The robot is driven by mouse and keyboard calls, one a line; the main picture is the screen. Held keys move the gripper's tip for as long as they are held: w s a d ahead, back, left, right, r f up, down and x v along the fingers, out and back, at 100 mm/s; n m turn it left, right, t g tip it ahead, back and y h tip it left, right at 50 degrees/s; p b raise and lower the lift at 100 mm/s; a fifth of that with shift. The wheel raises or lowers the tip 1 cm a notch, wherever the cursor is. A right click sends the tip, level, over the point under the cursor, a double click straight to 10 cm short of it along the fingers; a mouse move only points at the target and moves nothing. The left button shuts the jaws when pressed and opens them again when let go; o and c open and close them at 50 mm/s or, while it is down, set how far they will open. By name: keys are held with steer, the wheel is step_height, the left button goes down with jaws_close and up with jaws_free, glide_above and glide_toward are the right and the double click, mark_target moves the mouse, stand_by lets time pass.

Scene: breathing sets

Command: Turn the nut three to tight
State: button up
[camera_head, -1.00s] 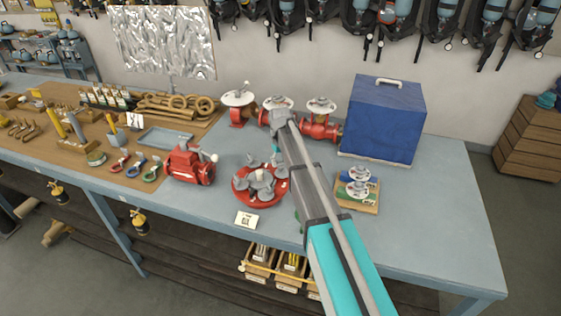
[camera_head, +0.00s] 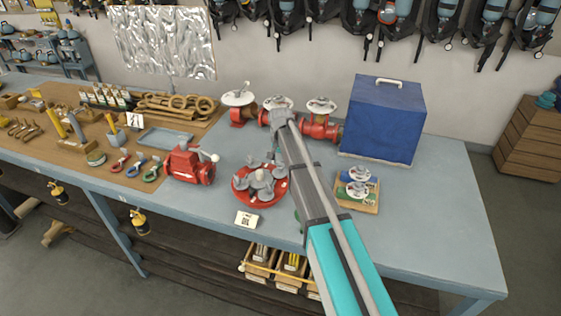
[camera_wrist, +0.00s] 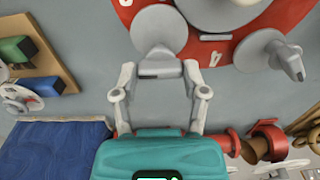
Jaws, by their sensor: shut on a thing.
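A round red flange (camera_head: 240,197) with several grey winged nuts around a grey centre stands on the blue-grey bench. In the wrist view the red flange (camera_wrist: 290,20) fills the top, with a white 4 on its face. My gripper (camera_wrist: 159,70) has a finger on each side of one grey nut (camera_wrist: 158,52) and is shut on it, at the flange's edge. That nut's number cannot be read with certainty. Another grey nut (camera_wrist: 268,52) stands to the right, clear of the fingers. In the head view my arm largely hides the fingers.
Red valves (camera_head: 320,128) stand behind. The right front bench is clear.

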steer(key=m, duration=0.4)
steer(key=shift+m, duration=0.3)
steer(key=m, duration=0.4)
stand_by(0.3)
steer(key=o, duration=1.2)
steer(key=shift+c, duration=0.2)
